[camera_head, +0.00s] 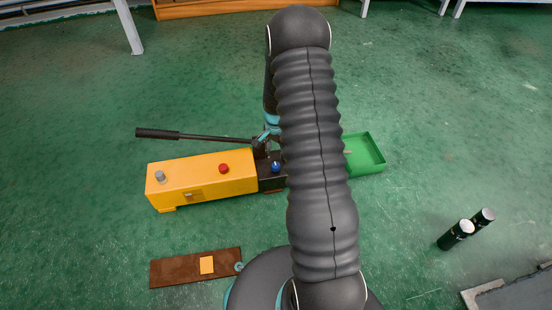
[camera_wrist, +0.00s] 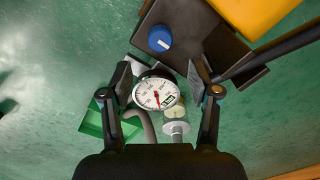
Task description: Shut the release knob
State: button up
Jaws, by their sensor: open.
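A blue knob (camera_head: 276,167) with a white mark sits on the black block (camera_head: 268,183) at the right end of a yellow pump body (camera_head: 215,176). It also shows in the wrist view (camera_wrist: 159,38), beyond my fingertips. A red knob (camera_head: 223,169) stands on top of the yellow body. No label shows which one is the release knob. My gripper (camera_wrist: 160,76) is open, its fingers apart, with a round dial gauge (camera_wrist: 157,94) seen between them. I cannot tell its height above the gauge. In the head view my arm hides most of the gripper.
A long black lever (camera_head: 195,136) reaches left above the yellow body. A green tray (camera_head: 368,154) lies right of the pump. A brown board (camera_head: 195,268) and two dark cylinders (camera_head: 456,234) are nearer. Green floor is free around them.

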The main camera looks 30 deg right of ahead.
jog(key=shift+r, duration=1.85)
